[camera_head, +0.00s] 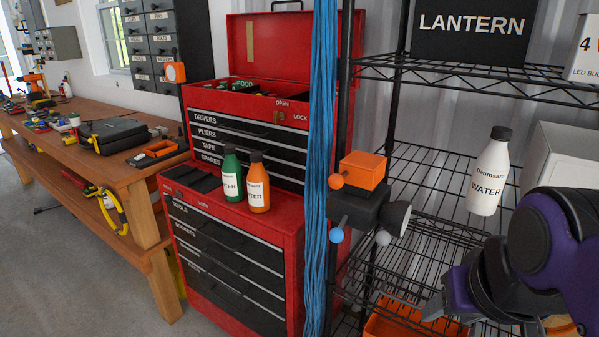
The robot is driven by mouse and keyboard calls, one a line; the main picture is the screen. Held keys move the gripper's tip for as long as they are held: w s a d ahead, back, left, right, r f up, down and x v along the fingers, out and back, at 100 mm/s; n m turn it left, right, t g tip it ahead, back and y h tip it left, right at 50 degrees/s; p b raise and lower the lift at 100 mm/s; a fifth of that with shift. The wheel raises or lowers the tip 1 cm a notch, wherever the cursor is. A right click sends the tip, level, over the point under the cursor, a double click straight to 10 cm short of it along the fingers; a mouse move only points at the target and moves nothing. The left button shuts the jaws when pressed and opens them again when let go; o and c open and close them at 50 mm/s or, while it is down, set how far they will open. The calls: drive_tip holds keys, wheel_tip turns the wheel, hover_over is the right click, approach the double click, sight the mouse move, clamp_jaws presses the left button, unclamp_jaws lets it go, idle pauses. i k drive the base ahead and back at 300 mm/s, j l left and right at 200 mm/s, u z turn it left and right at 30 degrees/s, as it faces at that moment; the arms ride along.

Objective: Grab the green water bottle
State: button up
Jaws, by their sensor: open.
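The green water bottle (232,173) stands upright on the top of the red tool chest's lower cabinet (284,222). It has a dark cap and a white label reading WATER. An orange water bottle (258,183) stands close beside it on the right. My gripper (474,312) is at the lower right, in front of the wire shelf, far to the right of the green bottle. It is open, and I see nothing held in it. The bottom edge of the picture cuts close to it.
A white water bottle (489,172) stands on the wire shelf (424,178). Blue cords (322,150) hang between shelf and chest. An orange box (363,170) and a dark lamp-like object (395,217) sit at the shelf's left edge. A wooden workbench (122,172) with tools is at left; grey floor is clear.

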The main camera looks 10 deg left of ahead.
sight(231, 170)
drive_tip(key=l+u, duration=0.1)
drive_tip(key=u, duration=0.3)
drive_tip(key=l+u, duration=0.1)
drive_tip(key=u, duration=0.25)
drive_tip(key=l+u, duration=0.1)
drive_tip(key=u, duration=0.3)
drive_tip(key=i+j, duration=0.35)
drive_tip(key=i+j+z, duration=0.15)
drive_tip(key=i+j, duration=0.2)
drive_tip(key=j, duration=0.15)
drive_tip(key=i+j, duration=0.35)
drive_tip(key=j, duration=0.15)
drive_tip(key=l+z, duration=0.05)
